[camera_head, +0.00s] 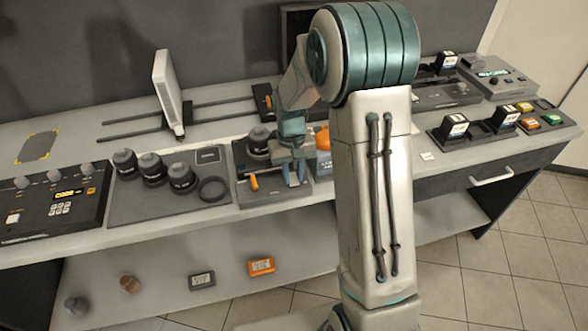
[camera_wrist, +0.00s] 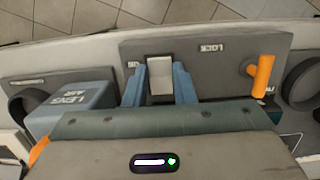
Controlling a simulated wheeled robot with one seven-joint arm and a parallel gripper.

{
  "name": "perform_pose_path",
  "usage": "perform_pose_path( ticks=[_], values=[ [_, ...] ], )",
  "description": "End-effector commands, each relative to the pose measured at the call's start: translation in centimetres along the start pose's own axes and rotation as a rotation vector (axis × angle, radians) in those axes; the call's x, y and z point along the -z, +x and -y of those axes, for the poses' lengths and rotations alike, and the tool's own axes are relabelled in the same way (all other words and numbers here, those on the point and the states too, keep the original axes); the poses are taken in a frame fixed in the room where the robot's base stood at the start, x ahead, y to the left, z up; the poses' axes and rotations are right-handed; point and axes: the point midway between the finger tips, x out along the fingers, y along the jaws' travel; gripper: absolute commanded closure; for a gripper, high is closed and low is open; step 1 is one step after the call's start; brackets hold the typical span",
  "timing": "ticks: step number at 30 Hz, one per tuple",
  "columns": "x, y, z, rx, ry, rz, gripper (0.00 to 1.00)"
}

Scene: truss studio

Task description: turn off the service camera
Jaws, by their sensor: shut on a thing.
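My gripper (camera_head: 294,174) is low over a dark grey plate (camera_head: 270,197) on the bench, in front of a black lens-like body (camera_head: 262,141). In the wrist view my gripper (camera_wrist: 160,84) has its blue fingers on both sides of a small pale block (camera_wrist: 160,79) on the plate and is shut on it. An orange lever (camera_wrist: 262,75) stands up from the plate to the right, near the word LOCK. The lever also shows in the head view (camera_head: 252,182). Lettering beside the block is mostly hidden by a finger. I cannot tell whether the camera is on.
A blue box marked LENS AIR (camera_wrist: 82,108) stands left of my fingers in the wrist view. Several black lenses (camera_head: 152,168) and a control panel (camera_head: 55,200) are on the bench's left. Battery chargers (camera_head: 475,132) are at right. The lower shelf (camera_head: 225,262) holds small items.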

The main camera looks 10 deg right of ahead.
Motion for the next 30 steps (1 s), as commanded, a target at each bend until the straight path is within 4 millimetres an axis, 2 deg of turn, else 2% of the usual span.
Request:
perform_pose_path(
  ticks=[7,18,19,21,30],
  values=[
    [0.38,-0.29,0.02,0.0,0.0,0.107,0.99],
    [0.4,-0.19,0.01,0.0,0.0,0.12,0.99],
    [0.4,-0.2,0.01,0.0,0.0,0.12,0.71],
    [0.4,-0.19,0.01,0.0,0.0,0.12,0.55],
    [0.41,-0.27,-0.01,0.0,0.0,0.12,0.55]
  ],
)
